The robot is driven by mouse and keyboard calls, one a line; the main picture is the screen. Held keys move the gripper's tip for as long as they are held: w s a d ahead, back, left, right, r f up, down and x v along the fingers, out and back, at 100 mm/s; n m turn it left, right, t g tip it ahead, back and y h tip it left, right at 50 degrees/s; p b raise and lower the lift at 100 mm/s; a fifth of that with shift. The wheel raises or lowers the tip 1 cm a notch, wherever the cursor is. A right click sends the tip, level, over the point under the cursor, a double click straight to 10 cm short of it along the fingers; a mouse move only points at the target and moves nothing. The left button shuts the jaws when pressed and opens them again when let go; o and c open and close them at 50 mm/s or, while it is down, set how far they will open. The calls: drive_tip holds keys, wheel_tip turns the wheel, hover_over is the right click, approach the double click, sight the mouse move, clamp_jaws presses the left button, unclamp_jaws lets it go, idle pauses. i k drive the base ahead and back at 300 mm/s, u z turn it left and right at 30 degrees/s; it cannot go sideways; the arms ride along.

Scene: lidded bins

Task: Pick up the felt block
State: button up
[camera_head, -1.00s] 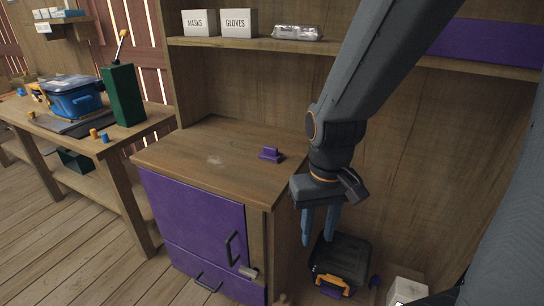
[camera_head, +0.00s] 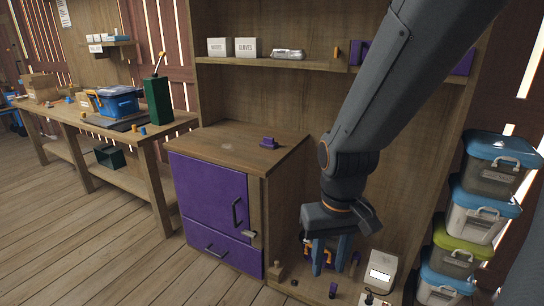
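I cannot make out for certain which object is the felt block. A small purple block (camera_head: 268,143) with a raised part lies on the wooden cabinet top (camera_head: 235,134); its material cannot be told. My gripper (camera_head: 330,268) points down in front of the floor space right of the cabinet. Its two blue fingers are apart, with no object visibly held. Behind the fingers, a dark container with orange and purple parts (camera_head: 308,250) is mostly hidden.
A purple-fronted cabinet (camera_head: 205,196) stands left of my gripper. Lidded bins (camera_head: 478,215) are stacked at the right. A white box (camera_head: 380,272) and small loose pieces lie low near the gripper. A workbench (camera_head: 150,133) stands at the left, with open floor before it.

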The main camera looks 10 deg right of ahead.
sight(269, 143)
drive_tip(key=u, duration=0.6)
drive_tip(key=i, duration=0.35)
drive_tip(key=u, duration=0.6)
drive_tip(key=i, duration=1.45)
drive_tip(key=z, duration=1.1)
drive_tip(key=i, duration=0.55)
drive_tip(key=z, duration=0.6)
